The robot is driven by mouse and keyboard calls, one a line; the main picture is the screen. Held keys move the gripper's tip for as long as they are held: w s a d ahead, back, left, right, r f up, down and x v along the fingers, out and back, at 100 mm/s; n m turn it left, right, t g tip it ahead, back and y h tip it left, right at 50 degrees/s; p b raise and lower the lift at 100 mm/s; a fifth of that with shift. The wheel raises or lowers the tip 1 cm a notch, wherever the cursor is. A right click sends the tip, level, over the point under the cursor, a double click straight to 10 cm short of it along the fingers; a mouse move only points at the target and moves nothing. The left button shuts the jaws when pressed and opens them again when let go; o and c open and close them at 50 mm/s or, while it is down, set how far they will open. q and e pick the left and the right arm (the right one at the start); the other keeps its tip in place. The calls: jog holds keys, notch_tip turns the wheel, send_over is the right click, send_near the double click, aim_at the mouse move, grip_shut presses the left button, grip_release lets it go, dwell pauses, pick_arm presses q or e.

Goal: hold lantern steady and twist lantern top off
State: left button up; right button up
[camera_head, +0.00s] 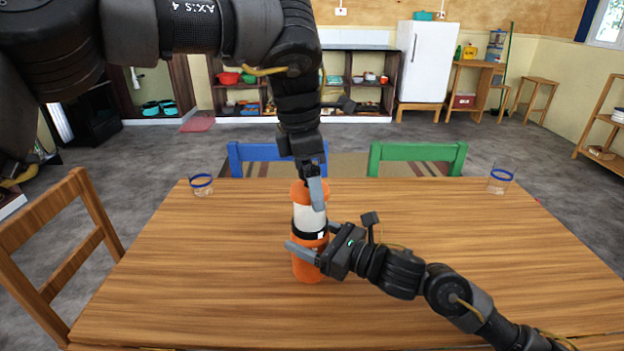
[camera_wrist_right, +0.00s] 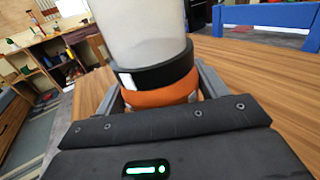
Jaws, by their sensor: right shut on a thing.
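The lantern (camera_head: 309,217) stands upright on the wooden table, with an orange top, a whitish middle, a black band and an orange base. My right gripper (camera_head: 315,241) is shut on the lantern low down, around the black band and base. In the right wrist view, the lantern's white middle (camera_wrist_right: 141,28) rises between my fingers, with the black band and orange part just ahead of the palm. My left gripper (camera_head: 314,189) points down from above at the orange top. One grey finger shows in front of the top; the other is hidden, so its grip is unclear.
The table (camera_head: 450,225) is mostly clear around the lantern. Blue-rimmed glasses stand at its far left (camera_head: 202,185) and far right (camera_head: 500,180) corners. A blue chair (camera_head: 262,152) and a green chair (camera_head: 415,152) are behind it; a wooden chair (camera_head: 62,245) is at left.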

pick_arm(q)
jog(key=shift+f, duration=0.25)
jog(key=c, duration=1.1)
jog(key=shift+m+g, duration=0.3)
jog(key=shift+m, duration=1.1)
jog(key=shift+m, duration=0.5)
jog(key=o, duration=1.1)
